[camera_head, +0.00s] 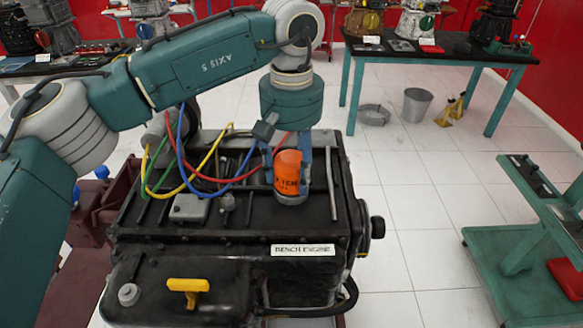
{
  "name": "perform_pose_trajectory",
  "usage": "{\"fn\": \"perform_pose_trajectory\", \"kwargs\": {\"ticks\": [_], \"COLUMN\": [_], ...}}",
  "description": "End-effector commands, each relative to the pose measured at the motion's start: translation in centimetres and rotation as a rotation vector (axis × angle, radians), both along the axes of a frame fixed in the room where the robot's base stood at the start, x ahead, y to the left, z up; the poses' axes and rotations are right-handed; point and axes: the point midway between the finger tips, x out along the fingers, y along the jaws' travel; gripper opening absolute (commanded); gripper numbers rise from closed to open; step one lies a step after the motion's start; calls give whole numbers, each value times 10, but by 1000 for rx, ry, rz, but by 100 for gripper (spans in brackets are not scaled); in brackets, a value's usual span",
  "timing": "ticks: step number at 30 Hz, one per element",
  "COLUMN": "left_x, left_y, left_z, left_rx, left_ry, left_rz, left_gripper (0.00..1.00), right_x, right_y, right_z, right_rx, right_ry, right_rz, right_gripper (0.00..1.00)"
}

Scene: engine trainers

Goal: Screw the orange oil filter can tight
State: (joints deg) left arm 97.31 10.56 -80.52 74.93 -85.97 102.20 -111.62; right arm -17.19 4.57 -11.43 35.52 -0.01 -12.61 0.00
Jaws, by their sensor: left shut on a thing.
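The orange oil filter can (290,172) stands upright on top of the black bench engine (240,232), toward its right side. Dark lettering shows on its front. My left gripper (288,180) reaches down from above with its blue-grey fingers on either side of the can and is shut on it. A grey ring or base shows around the can's lower end. The can's seat on the engine is hidden, so I cannot tell how tight it sits. My right gripper is not in view.
Red, yellow, green and blue cables (215,170) loop over the engine left of the can. A yellow handle (188,286) stands at the front. A green cart (535,240) stands at the right. A bucket (417,104) is on the floor behind.

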Motion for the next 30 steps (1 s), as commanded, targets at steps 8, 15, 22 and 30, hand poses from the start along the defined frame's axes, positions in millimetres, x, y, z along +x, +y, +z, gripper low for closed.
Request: {"fn": "perform_pose_trajectory", "kwargs": {"ticks": [8, 15, 22, 30], "left_x": [2, 2, 2, 1], "left_y": [0, 0, 0, 0], "left_z": [2, 2, 2, 2], "left_rx": [-1, -1, -1, -1], "left_ry": [-6, -6, -6, -4], "left_rz": [-102, -129, -130, -130], "left_gripper": [25, 25, 25, 70], "right_x": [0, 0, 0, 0], "right_y": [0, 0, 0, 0], "right_z": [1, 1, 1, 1], "right_rx": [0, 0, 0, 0], "right_ry": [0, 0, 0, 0], "right_rz": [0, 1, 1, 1], "right_gripper": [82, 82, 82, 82]}}
